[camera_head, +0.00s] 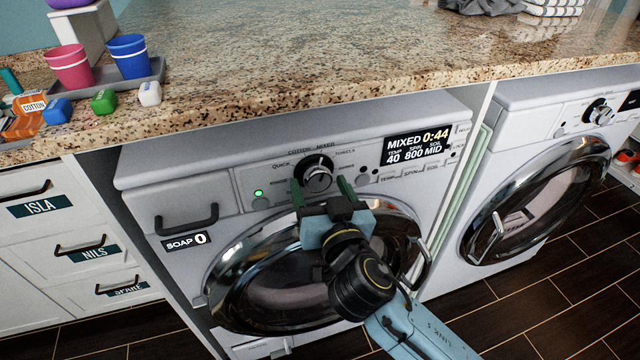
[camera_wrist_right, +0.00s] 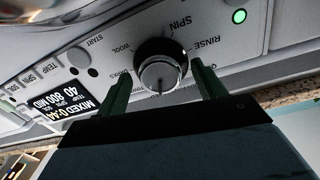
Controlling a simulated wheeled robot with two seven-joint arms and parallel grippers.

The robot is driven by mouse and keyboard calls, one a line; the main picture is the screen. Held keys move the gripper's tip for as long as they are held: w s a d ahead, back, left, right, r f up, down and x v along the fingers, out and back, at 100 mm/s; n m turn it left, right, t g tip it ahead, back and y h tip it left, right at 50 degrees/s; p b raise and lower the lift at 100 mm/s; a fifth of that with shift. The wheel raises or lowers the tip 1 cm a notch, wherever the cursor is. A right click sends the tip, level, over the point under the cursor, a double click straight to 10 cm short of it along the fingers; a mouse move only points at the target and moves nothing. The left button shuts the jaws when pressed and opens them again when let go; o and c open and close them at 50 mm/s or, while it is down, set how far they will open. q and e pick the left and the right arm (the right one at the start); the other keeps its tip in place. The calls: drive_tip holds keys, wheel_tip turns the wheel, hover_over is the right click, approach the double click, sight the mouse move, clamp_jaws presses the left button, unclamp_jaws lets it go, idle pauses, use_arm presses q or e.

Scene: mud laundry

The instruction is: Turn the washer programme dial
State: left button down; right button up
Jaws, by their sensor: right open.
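The washer programme dial (camera_head: 318,176) is a round black and silver knob on the white washer's (camera_head: 150,170) front panel. The dial also shows in the right wrist view (camera_wrist_right: 160,70). My right gripper (camera_head: 321,190) is open in front of the dial, its two green fingers either side of it. In the right wrist view the fingers (camera_wrist_right: 162,85) stand apart with the dial between and beyond their tips; I cannot tell if they touch it. The display (camera_head: 417,145) reads MIXED 0:44, 40, 800, MID. My left gripper is out of view.
A granite counter (camera_head: 300,70) overhangs the washer's top. A second machine (camera_head: 540,190) stands to the right. The washer's round door (camera_head: 230,285) lies below my right gripper. Cups (camera_head: 128,57) and small bottles stand on the counter's left.

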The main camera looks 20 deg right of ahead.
drive_tip(key=shift+w, duration=0.4)
drive_tip(key=c, duration=1)
drive_tip(key=shift+n, duration=0.3)
